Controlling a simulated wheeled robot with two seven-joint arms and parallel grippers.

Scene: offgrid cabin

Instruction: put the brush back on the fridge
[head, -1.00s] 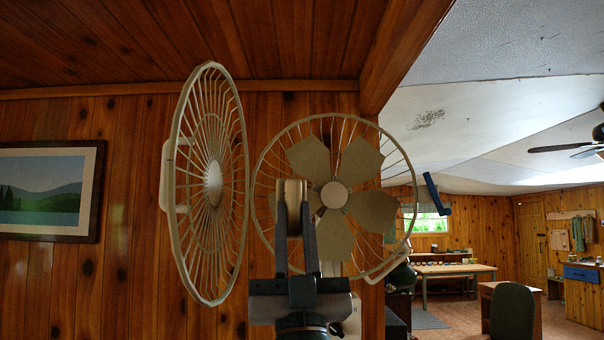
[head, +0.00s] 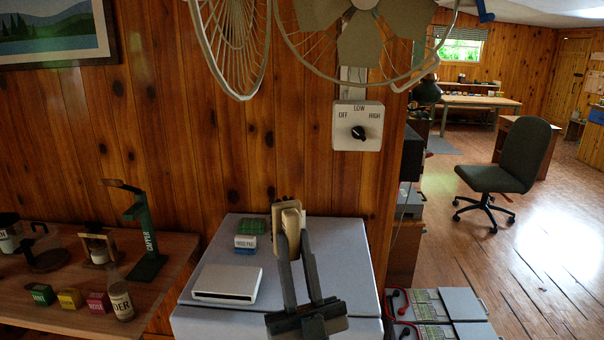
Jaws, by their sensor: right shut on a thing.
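My right gripper (head: 291,238) rises from the bottom centre of the head view, with its two dark fingers pointing up. It is shut on a pale beige block-like thing, which looks like the brush (head: 289,222). The fridge (head: 345,258) is the pale grey-white box behind and below it, with a flat top. The gripper and brush overlap the middle of that top in the picture. I cannot tell how high they are above it. My left gripper is not in view.
On the fridge top, a white flat box (head: 227,284) lies at left and small green and blue boxes (head: 251,233) sit at the back. The top's right side looks clear. A wooden counter (head: 60,318) with jars stands left. A dial (head: 358,126) and fan are on the wall above.

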